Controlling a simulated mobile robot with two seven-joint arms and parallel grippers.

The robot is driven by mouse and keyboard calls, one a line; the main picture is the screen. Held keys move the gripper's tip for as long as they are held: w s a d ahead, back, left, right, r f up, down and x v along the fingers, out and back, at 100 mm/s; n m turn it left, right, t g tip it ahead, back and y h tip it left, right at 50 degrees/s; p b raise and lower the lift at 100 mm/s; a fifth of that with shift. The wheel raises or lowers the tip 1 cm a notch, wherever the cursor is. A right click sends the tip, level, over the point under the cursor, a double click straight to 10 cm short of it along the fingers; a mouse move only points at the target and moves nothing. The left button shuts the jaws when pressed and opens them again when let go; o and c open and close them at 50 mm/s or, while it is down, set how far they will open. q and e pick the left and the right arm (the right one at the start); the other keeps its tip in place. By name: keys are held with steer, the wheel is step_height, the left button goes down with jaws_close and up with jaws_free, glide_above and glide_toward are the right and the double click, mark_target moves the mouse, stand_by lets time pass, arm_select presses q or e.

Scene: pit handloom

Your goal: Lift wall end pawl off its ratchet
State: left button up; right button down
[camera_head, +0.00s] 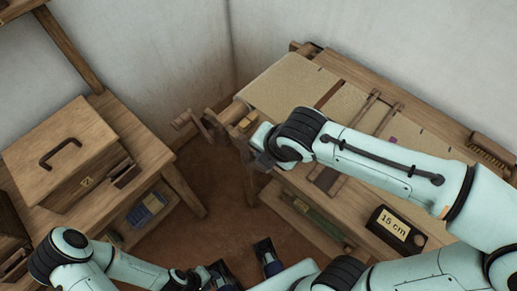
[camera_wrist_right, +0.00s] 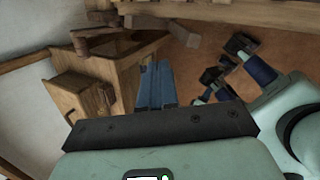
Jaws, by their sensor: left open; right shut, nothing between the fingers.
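The loom (camera_head: 440,112) stands at the right of the head view, with tan cloth (camera_head: 290,88) wound at its wall end. Wooden arm-like pieces (camera_head: 188,119) stick out from that end; I cannot tell which is the pawl, and no ratchet teeth show clearly. Similar wooden pieces (camera_wrist_right: 95,38) show at the top left of the right wrist view. My right gripper (camera_wrist_right: 156,70) is shut and empty, apart from these pieces; in the head view its wrist covers the loom's near left corner. My left gripper (camera_head: 243,262) is open and empty, low over the floor.
A wooden table (camera_head: 150,150) with a lidded box (camera_head: 62,150) stands at the left. A brown floor gap (camera_head: 215,185) lies between table and loom. A dark "15 cm" block (camera_head: 395,228) and a brush (camera_head: 490,152) lie on the loom. Walls close in behind.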

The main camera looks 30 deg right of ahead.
steer(key=v, duration=0.4)
steer(key=shift+s+d+r+p, duration=0.1)
steer(key=shift+s+r+p, duration=0.15)
steer(key=shift+s+p, duration=0.05)
